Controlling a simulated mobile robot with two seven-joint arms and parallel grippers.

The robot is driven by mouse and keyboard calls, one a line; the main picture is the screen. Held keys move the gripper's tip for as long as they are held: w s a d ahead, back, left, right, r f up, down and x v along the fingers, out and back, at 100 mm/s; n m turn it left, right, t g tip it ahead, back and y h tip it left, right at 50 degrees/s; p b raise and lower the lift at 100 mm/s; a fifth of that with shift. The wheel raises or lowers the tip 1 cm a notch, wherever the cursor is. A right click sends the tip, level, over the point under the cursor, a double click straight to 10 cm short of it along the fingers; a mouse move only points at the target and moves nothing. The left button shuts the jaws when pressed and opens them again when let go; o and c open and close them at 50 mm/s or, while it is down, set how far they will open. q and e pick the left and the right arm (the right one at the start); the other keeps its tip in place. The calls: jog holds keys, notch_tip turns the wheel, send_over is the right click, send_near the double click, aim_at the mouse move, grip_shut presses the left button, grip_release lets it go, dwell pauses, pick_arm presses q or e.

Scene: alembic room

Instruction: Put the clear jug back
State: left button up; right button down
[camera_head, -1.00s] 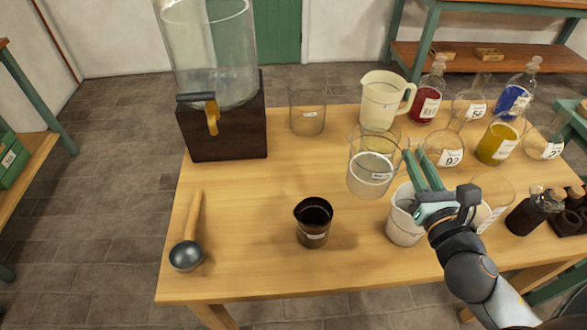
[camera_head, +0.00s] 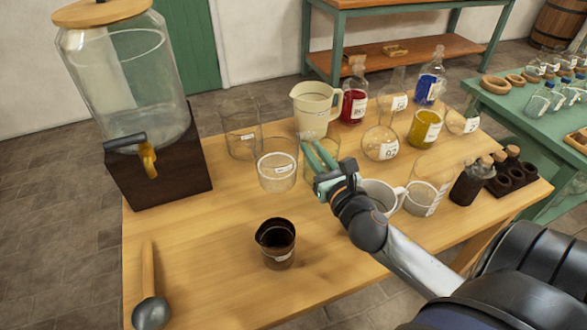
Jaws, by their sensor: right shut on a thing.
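The clear jug (camera_head: 277,172) is a see-through vessel with a small white label, at the middle of the table (camera_head: 205,240). My right gripper (camera_head: 318,150) is at its right side, shut on it; the gripped part is hard to make out. The jug looks upright. Whether its base touches the table cannot be told. My left gripper is not in view.
A clear beaker (camera_head: 241,136) and a cream jug (camera_head: 314,112) stand behind. A white jug (camera_head: 378,196) and flask (camera_head: 380,142) are to the right. A dark cup (camera_head: 276,243) stands in front, a ladle (camera_head: 150,310) front left, a dispenser (camera_head: 130,90) back left.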

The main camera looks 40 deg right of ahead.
jog(key=w+f+b, duration=0.2)
jog(key=w+f, duration=0.4)
jog(key=f, duration=0.1)
jog(key=shift+w+b, duration=0.25)
jog(key=shift+b, duration=0.15)
notch_tip(320, 180, down, 2)
jog(key=shift+f+b, duration=0.15)
jog(key=shift+b, duration=0.45)
jog(key=shift+f, duration=0.15)
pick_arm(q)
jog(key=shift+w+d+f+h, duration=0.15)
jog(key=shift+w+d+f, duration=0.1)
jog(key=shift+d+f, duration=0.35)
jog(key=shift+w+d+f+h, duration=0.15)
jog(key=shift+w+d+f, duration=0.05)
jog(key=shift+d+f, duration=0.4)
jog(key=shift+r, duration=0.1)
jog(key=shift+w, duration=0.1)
pick_arm(e)
jog(key=c, duration=1.2)
grip_release()
jog(key=shift+s+f, duration=0.1)
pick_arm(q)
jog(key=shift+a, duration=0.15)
pick_arm(e)
jog(key=shift+o, duration=0.5)
